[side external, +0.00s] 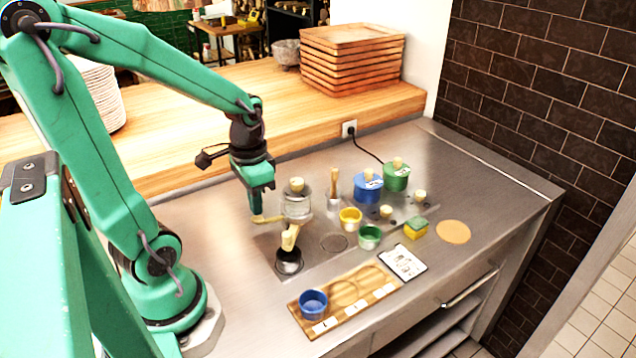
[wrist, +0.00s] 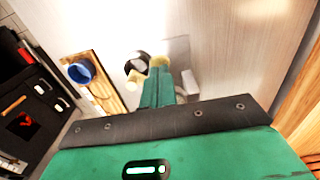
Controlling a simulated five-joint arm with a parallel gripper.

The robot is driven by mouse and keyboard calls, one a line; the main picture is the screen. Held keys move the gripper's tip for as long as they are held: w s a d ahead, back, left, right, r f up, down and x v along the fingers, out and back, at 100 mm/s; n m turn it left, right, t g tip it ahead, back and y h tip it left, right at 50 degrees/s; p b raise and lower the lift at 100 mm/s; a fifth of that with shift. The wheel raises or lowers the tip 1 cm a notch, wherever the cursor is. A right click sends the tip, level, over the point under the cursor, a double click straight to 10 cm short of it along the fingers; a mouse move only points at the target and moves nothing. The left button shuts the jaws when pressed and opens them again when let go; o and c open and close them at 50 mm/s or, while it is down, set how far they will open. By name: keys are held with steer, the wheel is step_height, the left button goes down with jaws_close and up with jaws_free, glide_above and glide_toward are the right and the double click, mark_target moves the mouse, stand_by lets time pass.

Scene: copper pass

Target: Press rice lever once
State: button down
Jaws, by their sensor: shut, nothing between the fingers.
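The rice dispenser (side external: 296,205) is a clear jar with a wooden knob on top, standing on the steel counter. A cream lever (side external: 267,219) sticks out from its left side, and a cream spout (side external: 289,238) hangs over a dark round bowl (side external: 289,263). My gripper (side external: 256,211) is shut and empty, pointing down at the lever's outer end; I cannot tell whether it touches. In the wrist view, my green fingers (wrist: 158,85) end close to a cream rounded piece (wrist: 160,62), with the dark bowl (wrist: 136,64) beyond. My fingers hide part of the dispenser there.
A blue cup (side external: 313,303) sits on a wooden board (side external: 352,309) at the front. Yellow (side external: 350,219) and green (side external: 370,237) cups, blue (side external: 368,187) and green (side external: 396,177) jars and a sponge (side external: 416,228) stand to the right. The counter's far right is clear.

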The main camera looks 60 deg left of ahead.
mark_target(257, 218)
steer(key=shift+f, duration=1.9)
stand_by(1.9)
steer(key=shift+r, duration=0.1)
stand_by(0.4)
steer(key=shift+r, duration=1.9)
steer(key=shift+r, duration=2.5)
steer(key=shift+d, duration=0.1)
steer(key=d+r+t, duration=0.5)
steer(key=d+r, duration=0.1)
steer(key=d, duration=0.2)
steer(key=shift+w+d+r+t, duration=0.15)
steer(key=shift+w+r+t, duration=0.15)
steer(key=shift+r, duration=0.05)
